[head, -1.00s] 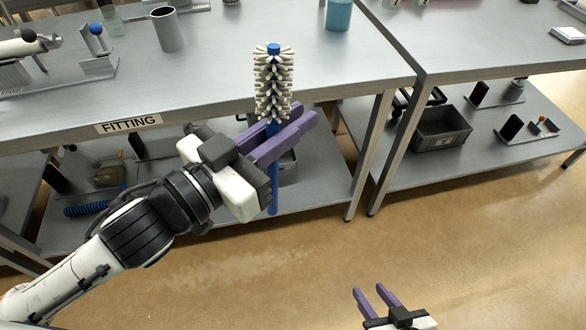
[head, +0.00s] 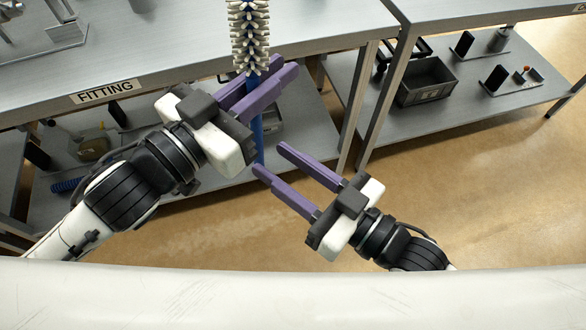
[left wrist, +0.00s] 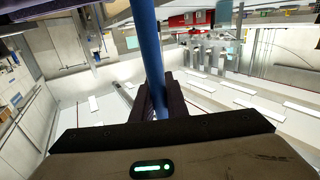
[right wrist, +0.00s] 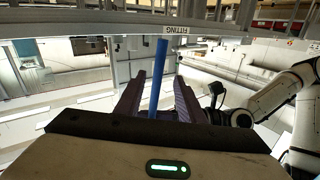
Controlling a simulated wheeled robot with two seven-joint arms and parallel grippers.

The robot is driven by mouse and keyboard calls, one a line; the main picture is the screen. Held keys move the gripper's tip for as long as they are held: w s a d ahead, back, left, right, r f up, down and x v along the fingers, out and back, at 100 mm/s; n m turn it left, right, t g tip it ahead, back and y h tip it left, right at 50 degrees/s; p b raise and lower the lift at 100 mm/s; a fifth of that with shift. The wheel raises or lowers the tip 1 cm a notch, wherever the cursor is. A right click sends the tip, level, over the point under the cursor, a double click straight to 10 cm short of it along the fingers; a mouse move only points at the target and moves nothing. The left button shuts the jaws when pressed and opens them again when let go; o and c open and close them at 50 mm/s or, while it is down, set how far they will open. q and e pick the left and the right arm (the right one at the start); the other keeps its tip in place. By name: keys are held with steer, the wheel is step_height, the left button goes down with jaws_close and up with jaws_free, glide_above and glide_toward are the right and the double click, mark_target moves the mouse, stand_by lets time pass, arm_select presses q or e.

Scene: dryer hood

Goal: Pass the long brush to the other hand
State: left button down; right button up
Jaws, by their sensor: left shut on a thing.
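The long brush has pale bristles (head: 250,40) at its top and a blue handle (head: 257,138). It stands roughly upright in front of the bench. My left gripper (head: 286,70) is shut on the handle just below the bristles. The handle also runs between the fingers in the left wrist view (left wrist: 149,50). My right gripper (head: 268,157) is open, below the left one, with its fingertips close to the handle's lower end. In the right wrist view the blue handle (right wrist: 158,75) shows between the two spread fingers. I cannot tell whether they touch it.
A grey bench (head: 170,62) with a FITTING label (head: 105,92) stands behind the grippers, with a lower shelf of items. A second bench at right holds a dark crate (head: 426,80) on its lower shelf. The floor (head: 460,170) at right is clear.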

steer(key=x, duration=1)
jaws_close()
arm_select(q)
steer(key=c, duration=1.7)
jaws_free()
steer(key=shift+o, duration=0.2)
arm_select(e)
steer(key=shift+d, duration=0.1)
